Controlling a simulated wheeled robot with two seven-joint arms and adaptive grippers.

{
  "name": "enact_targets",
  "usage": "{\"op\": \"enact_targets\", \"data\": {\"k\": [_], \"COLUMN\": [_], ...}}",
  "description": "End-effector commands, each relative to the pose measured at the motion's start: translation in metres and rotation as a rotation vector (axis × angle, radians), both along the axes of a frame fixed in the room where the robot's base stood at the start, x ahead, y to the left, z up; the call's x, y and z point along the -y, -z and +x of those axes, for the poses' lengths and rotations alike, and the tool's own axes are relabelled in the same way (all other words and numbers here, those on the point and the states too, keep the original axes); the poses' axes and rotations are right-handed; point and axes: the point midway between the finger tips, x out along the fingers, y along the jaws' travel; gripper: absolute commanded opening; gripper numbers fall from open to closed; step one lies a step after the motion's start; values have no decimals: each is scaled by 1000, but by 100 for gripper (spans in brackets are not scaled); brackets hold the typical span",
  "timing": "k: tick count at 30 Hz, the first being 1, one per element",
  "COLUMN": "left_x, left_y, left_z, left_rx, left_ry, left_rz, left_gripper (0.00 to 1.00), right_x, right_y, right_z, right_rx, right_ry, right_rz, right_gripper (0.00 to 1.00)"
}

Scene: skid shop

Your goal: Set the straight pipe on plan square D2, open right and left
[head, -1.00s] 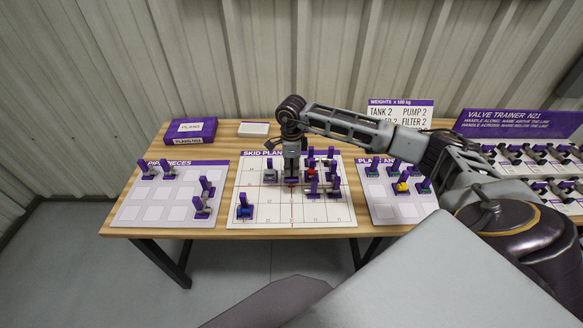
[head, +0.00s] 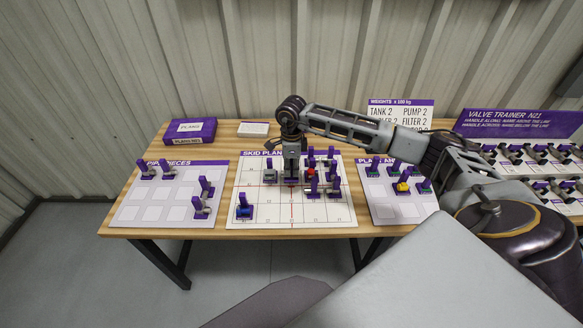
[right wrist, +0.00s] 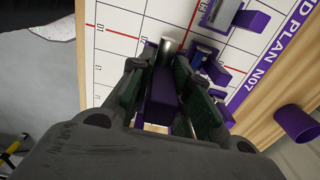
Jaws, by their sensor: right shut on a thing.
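My right gripper (head: 291,178) points straight down over the middle of the skid plan board (head: 270,214). In the right wrist view the right gripper (right wrist: 160,112) is shut on the purple upright tab of a straight pipe (right wrist: 168,47). A silver end of the pipe shows beyond the fingers, at the plan's surface or just above it; I cannot tell if it touches. Printed squares and red lines show beside it, and the fingers hide the square under it. The pipe is mostly hidden in the head view. My left gripper is out of view.
Several purple-tabbed pieces stand close to the right of the gripper, with a grey one (head: 269,175) to its left. A blue piece (head: 244,210) stands front left on the plan. The pipe pieces board (head: 150,214) is left, the plant board (head: 388,214) right. The plan's front row is mostly clear.

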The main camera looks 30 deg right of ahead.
Motion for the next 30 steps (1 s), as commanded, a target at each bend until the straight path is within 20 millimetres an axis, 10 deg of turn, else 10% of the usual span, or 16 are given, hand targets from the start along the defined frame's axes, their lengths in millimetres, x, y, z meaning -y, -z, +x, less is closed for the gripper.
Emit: {"op": "enact_targets", "data": {"k": [30], "left_x": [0], "left_y": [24], "left_z": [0], "left_rx": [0], "left_ry": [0], "left_rz": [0], "left_gripper": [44], "right_x": [0], "right_y": [32], "right_z": [0], "right_rx": [0], "right_ry": [0], "right_rz": [0], "right_gripper": [0]}}
